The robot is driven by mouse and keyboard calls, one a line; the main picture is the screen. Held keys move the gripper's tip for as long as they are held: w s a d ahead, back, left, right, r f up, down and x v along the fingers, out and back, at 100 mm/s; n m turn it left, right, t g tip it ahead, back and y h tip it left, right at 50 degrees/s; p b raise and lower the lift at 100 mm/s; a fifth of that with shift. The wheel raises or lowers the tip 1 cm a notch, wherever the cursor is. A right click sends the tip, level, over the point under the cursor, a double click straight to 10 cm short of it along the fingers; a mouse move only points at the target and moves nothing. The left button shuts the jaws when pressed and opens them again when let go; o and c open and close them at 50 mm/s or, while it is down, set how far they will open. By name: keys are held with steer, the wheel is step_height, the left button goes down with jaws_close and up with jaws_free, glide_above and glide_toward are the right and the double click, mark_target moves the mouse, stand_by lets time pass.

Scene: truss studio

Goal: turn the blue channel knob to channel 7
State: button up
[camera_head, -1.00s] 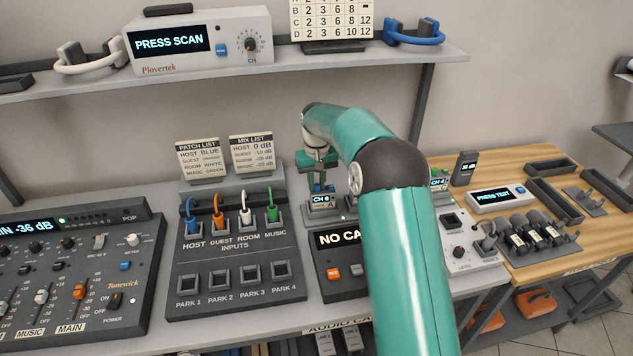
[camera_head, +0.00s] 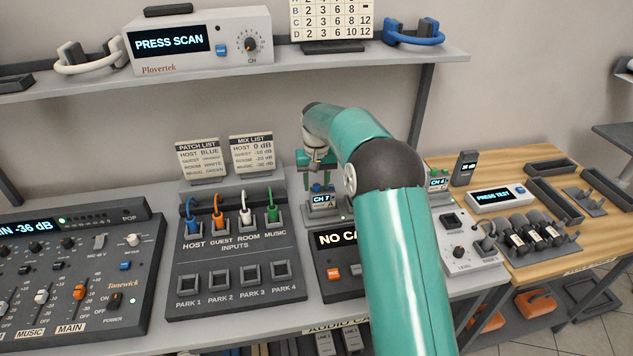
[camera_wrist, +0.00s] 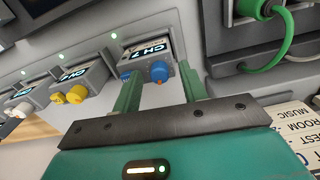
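The blue-knobbed channel unit (camera_head: 322,205) stands on the bench behind the recorder, its display reading CH 7. The wrist view shows this display (camera_wrist: 148,50) upside down, also reading CH 7. Its round blue channel knob (camera_wrist: 159,71) lies between the fingertips of my gripper (camera_wrist: 157,74), with a visible gap on either side. A second small blue part (camera_wrist: 126,75) sits beside the knob, close to one finger. In the head view my gripper (camera_head: 317,183) is over the unit and partly hides the knob.
My arm hides part of the bench.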

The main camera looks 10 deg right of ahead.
mark_target(315, 186)
stand_by(0.3)
steer(key=n, duration=0.9)
steer(key=shift+n, duration=0.4)
step_height(315, 186, up, 15)
steer(key=s+r+m+t, duration=0.1)
steer(key=s+r, duration=0.2)
steer(key=s, duration=0.4)
steer(key=s+a+r+m+t, duration=0.1)
steer(key=s+r, duration=0.2)
steer(key=s, duration=0.4)
steer(key=s+a+r+m+t+h, duration=0.1)
steer(key=s+r, duration=0.2)
steer(key=s, duration=0.4)
steer(key=shift+a+r+m, duration=0.2)
steer(key=shift+r+m, duration=0.05)
steer(key=shift+m, duration=0.15)
steer(key=shift+s, duration=0.1)
